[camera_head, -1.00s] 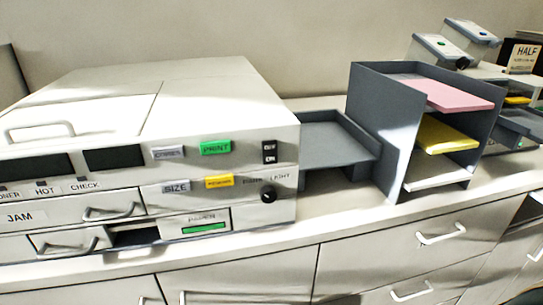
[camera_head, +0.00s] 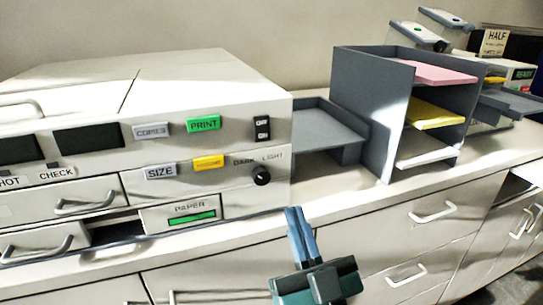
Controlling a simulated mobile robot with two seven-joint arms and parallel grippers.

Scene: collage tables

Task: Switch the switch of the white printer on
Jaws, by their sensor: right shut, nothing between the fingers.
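The white printer (camera_head: 180,85) stands on the counter at the left. Its black rocker switch (camera_head: 262,129) sits on the upper right of the front panel, right of the green PRINT button (camera_head: 203,124). The switch's position is too small to tell. My right gripper (camera_head: 294,212) comes up from the bottom centre, its blue-grey fingers shut together and empty. It is below and to the right of the switch, apart from the printer in the picture. My left gripper is not in view.
A black dial (camera_head: 261,176) is below the switch. A grey output tray (camera_head: 325,130) juts from the printer's right side. A grey shelf rack (camera_head: 345,95) with pink, yellow and white paper stands further right. White drawers (camera_head: 420,230) with handles are below the counter.

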